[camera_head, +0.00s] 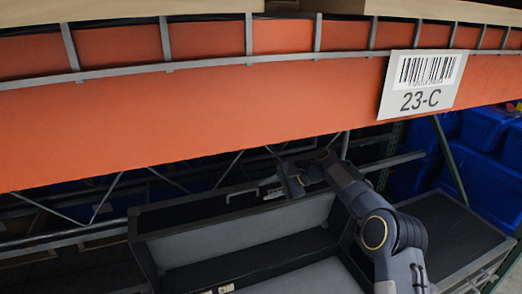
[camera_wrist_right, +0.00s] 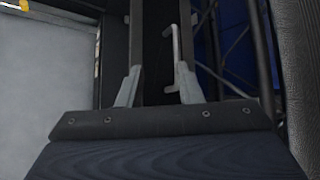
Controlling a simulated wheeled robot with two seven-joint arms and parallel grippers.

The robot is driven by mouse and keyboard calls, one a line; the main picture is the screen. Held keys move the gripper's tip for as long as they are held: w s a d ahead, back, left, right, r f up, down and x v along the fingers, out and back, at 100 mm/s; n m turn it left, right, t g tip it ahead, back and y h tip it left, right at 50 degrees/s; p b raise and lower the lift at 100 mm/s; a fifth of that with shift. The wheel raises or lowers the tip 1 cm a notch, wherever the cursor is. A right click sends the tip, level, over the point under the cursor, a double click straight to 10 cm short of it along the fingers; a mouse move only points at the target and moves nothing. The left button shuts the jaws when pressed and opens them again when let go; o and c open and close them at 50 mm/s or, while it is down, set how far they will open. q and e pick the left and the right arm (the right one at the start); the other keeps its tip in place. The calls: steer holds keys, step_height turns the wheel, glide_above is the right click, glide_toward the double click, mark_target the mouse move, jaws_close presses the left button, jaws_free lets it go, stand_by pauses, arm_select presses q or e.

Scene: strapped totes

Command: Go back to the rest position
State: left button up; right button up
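My right gripper (camera_head: 268,189) is over the far rim of a dark tote (camera_head: 232,246) with pale grey inner panels, in the head view. In the right wrist view its two fingers (camera_wrist_right: 158,85) stand apart, with nothing clearly held between them. A thin bent grey handle (camera_wrist_right: 174,50) shows near the right-hand finger; I cannot tell if they touch. My left gripper is not in view.
An orange rack beam (camera_head: 200,105) with a "23-C" label (camera_head: 421,84) crosses above the tote and my right arm. A second dark tote (camera_head: 450,235) stands to the right. Blue bins (camera_head: 485,135) are at the far right. Thin metal braces stand behind.

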steer(key=s+d+r+n+t+h, duration=0.1)
steer(key=s+d+r, duration=0.3)
steer(key=s, duration=0.3)
steer(key=s+d+r+n+h, duration=0.2)
steer(key=s+d+r, duration=0.3)
steer(key=s, duration=0.2)
steer(key=s+d+r+n+t+h, duration=0.1)
steer(key=s+d+r, duration=0.3)
steer(key=s, duration=0.4)
steer(key=s+d+f+n+h, duration=0.1)
steer(key=s+f, duration=0.2)
steer(key=s, duration=0.5)
steer(key=s+d+f+n+h, duration=0.1)
steer(key=s+f, duration=0.3)
steer(key=s, duration=0.5)
steer(key=s+d+f+n+h, duration=0.1)
steer(key=s+f+n, duration=0.1)
steer(key=s, duration=0.7)
steer(key=shift+d+f+n+t, duration=0.3)
steer(key=shift+f+t, duration=0.1)
steer(key=shift+f, duration=0.25)
steer(key=shift+s, duration=0.1)
